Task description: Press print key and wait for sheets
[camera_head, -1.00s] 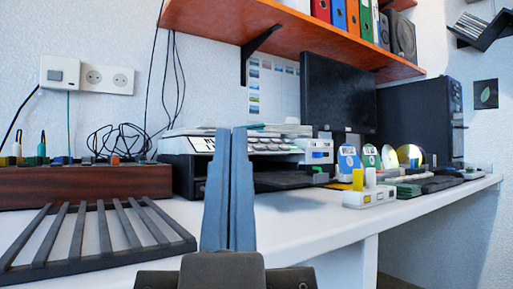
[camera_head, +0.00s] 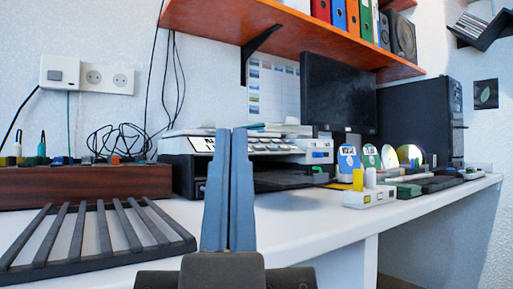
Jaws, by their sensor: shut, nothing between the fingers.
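My gripper (camera_head: 230,140) points up in the foreground, its two long blue-grey fingers shut together with nothing between them. Behind it on the white desk stands a black and white printer (camera_head: 290,158), partly hidden by the fingers. A small green key (camera_head: 318,170) shows at the right of the printer's front, apart from my fingers. A dark tray (camera_head: 283,181) juts from the printer's front; I cannot make out any sheet lying on it.
A black slatted rack (camera_head: 95,236) and a brown wooden box (camera_head: 85,185) stand at left. Discs (camera_head: 370,157) and a white holder (camera_head: 368,197) are at right. An orange shelf (camera_head: 290,38) hangs above. The desk's front right (camera_head: 330,228) is clear.

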